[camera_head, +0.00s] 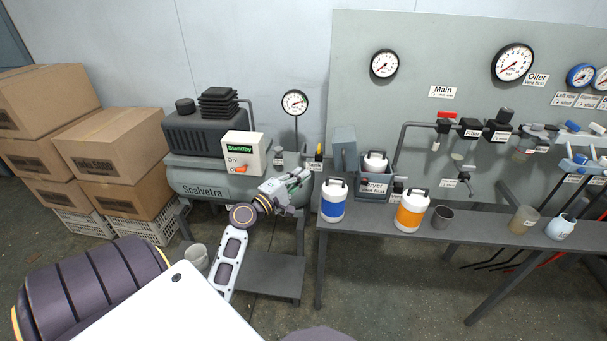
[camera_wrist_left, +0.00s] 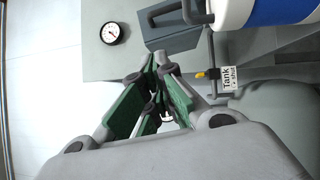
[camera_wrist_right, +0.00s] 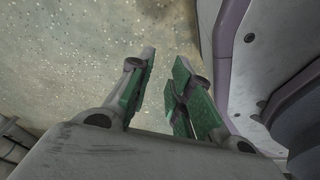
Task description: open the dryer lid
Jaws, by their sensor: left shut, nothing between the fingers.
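The dryer (camera_head: 374,187) is a grey labelled box on the bench, with a white dark-handled canister (camera_head: 375,164) standing in its open top. A grey lid-like panel (camera_head: 344,147) stands upright at its left side; it also shows in the left wrist view (camera_wrist_left: 172,30). My left gripper (camera_head: 303,175) is shut and empty, left of the bench and in front of the compressor tank, apart from the panel. In the left wrist view its fingertips (camera_wrist_left: 160,62) point toward the panel. My right gripper (camera_wrist_right: 165,58) is open and empty over the floor, outside the head view.
A blue-banded canister (camera_head: 333,200) stands close to the right of my left gripper, in front of the dryer. The compressor tank (camera_head: 205,184) lies behind my left arm.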

